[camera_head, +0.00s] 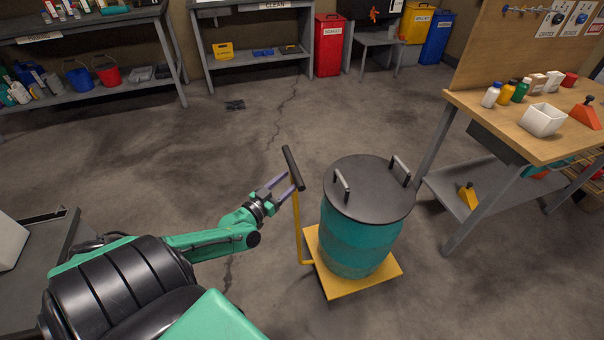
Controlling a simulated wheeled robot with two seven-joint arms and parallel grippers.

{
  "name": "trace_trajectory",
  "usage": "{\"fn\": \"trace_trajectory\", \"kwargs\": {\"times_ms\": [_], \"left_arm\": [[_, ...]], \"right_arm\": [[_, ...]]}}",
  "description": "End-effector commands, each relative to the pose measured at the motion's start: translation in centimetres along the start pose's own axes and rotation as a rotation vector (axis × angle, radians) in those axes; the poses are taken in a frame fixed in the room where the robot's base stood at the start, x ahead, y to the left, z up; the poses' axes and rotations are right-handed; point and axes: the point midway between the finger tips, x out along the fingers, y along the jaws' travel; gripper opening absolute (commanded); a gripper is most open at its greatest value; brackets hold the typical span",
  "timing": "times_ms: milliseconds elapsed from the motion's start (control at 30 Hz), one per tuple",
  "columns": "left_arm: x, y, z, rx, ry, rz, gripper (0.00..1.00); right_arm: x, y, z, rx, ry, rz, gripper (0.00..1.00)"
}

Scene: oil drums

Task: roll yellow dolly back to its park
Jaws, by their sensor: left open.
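The yellow dolly (335,287) stands on the concrete floor right of the picture's middle. Its yellow post rises at its left side to a black crossbar handle (292,167). A teal drum (352,241) with a dark lid and two black lid handles stands upright on the dolly's platform. My left gripper (285,186) is at the dolly's handle, with its two fingers apart and their tips close to the post just below the crossbar. I cannot tell whether the fingers touch it. My right gripper is out of view. No marked park for the dolly can be made out.
A wooden-topped workbench (470,107) with bottles and a white bin (543,119) stands close on the right. Shelves line the back wall, with red (328,45), yellow and blue bins beside them. A dark surface edges the lower left. The middle floor is clear, with a small drain.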

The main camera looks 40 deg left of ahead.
Motion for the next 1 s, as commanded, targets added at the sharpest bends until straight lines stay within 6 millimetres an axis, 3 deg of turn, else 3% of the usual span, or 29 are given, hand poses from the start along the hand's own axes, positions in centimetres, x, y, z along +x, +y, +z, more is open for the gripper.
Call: {"fn": "trace_trajectory", "kwargs": {"times_ms": [100, 233, 567, 700, 733, 1000], "left_arm": [[2.9, 0.0, 0.1, -0.001, 0.006, -0.001, 0.57], [4.9, 0.0, 0.1, -0.001, 0.003, -0.001, 0.57], [5.7, 0.0, 0.0, -0.001, -0.001, 0.000, 0.57], [5.7, 0.0, 0.0, -0.001, -0.001, 0.000, 0.07], [5.7, 0.0, 0.0, -0.001, -0.001, 0.000, 0.00], [5.7, 0.0, 0.0, 0.000, -0.001, 0.000, 0.00]], "right_arm": [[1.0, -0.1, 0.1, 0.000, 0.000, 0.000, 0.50], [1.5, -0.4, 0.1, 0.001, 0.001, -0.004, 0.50], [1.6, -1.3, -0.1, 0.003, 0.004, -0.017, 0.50], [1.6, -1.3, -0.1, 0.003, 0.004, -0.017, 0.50], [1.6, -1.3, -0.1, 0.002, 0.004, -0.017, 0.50], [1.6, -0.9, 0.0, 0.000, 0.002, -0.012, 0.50]]}}
